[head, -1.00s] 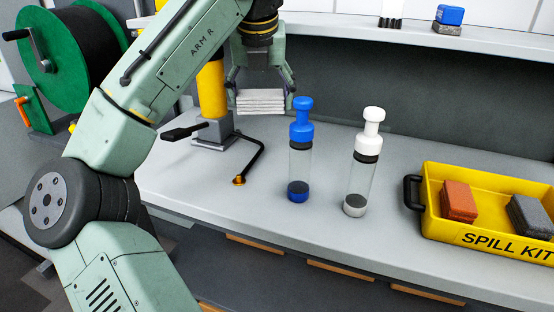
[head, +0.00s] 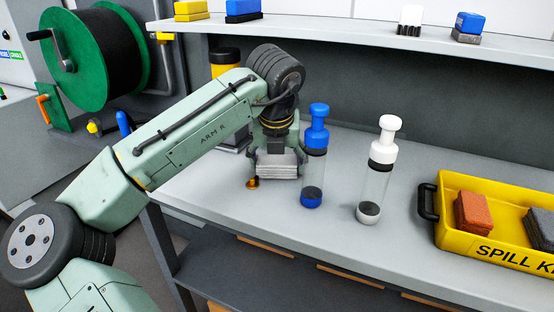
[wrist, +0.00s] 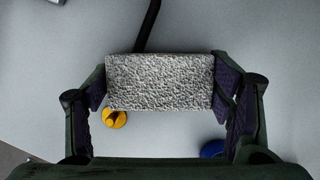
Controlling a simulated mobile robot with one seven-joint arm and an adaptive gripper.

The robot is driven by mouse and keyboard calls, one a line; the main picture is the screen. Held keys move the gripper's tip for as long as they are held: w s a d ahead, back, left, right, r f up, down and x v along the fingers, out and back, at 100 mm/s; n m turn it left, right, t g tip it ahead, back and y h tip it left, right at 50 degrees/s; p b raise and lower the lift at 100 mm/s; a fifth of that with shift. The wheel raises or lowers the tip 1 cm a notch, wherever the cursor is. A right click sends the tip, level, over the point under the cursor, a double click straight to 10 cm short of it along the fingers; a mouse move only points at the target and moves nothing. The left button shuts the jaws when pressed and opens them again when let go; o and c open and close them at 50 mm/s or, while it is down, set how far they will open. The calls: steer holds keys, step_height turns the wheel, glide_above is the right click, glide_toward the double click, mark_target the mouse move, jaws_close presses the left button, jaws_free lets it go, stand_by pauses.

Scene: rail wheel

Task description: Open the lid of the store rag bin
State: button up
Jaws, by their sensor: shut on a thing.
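No rag bin or lid that I can make out shows in either view. My gripper (head: 277,160) is shut on a folded, whitish-grey rag stack (head: 278,168), its fingers at the two sides. In the wrist view the rag stack (wrist: 160,82) has a rough, speckled top and spans between the fingers of my gripper (wrist: 162,92). I hold it over the bench, just left of the blue-topped bottle; whether it touches the bench I cannot tell. It hides part of a black bent tube with a brass end (head: 252,183).
The blue-topped bottle (head: 313,170) stands close to the right of my gripper. A white-topped bottle (head: 374,185) and a yellow spill kit tray (head: 470,240) are farther right. A shelf (head: 340,36) runs behind. A green reel (head: 75,60) stands left. A yellow cylinder (head: 224,70) is partly behind my arm.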

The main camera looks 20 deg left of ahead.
steer(key=o, duration=1.2)
